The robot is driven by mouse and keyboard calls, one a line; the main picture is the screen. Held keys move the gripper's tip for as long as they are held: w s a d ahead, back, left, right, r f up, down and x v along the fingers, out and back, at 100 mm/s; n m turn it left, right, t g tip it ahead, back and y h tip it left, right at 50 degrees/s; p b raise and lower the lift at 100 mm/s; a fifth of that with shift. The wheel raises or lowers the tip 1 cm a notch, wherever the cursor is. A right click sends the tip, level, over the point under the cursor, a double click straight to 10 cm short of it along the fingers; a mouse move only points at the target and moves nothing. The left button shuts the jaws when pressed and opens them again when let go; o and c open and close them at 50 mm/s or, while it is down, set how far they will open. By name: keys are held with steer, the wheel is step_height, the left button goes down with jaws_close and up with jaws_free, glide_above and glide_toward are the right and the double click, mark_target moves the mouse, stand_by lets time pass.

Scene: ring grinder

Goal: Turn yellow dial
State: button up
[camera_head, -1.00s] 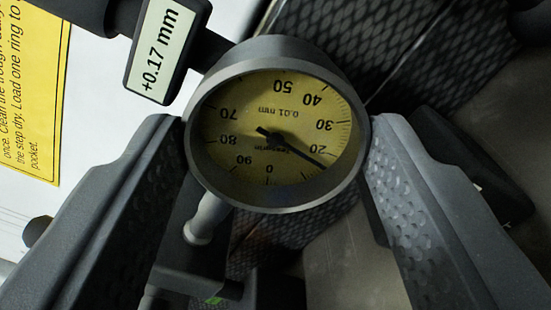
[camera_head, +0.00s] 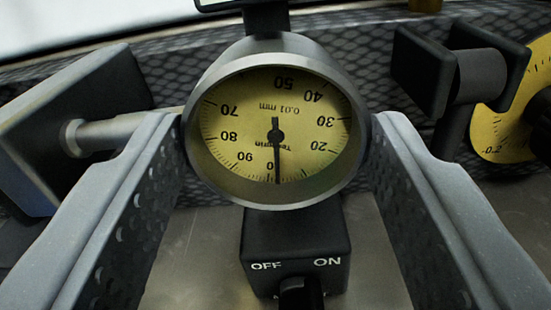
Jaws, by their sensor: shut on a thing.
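The yellow dial (camera_head: 232,125) is a round gauge face in a grey metal rim, in the middle of the head view. Its numbers read upside down. The black needle points down, close to the 0 mark. My gripper (camera_head: 279,130) is shut on the dial's rim, one finger on the left side and one on the right. The fingers hide the outer sides of the rim.
A black switch box (camera_head: 296,242) marked OFF and ON stands just below the dial. A second yellow scale (camera_head: 503,115) with a black knob is at the right edge. A black clamp-like part (camera_head: 425,70) is beside it. A metal rod (camera_head: 115,133) is at the left.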

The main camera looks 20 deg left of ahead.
steer(key=shift+s+f+n+p, duration=0.1)
steer(key=shift+f+n+p, duration=0.15)
steer(key=shift+n, duration=0.25)
steer(key=shift+f+n+p, duration=0.1)
steer(key=shift+n+p, duration=0.15)
steer(key=shift+n, duration=0.25)
steer(key=shift+d, duration=0.1)
steer(key=o, duration=1)
steer(key=shift+r, duration=0.15)
steer(key=shift+s+r, duration=0.1)
steer(key=shift+s, duration=0.3)
steer(key=b+v, duration=0.1)
steer(key=v, duration=1.1)
steer(key=shift+s+d, duration=0.15)
steer(key=shift+s, duration=0.2)
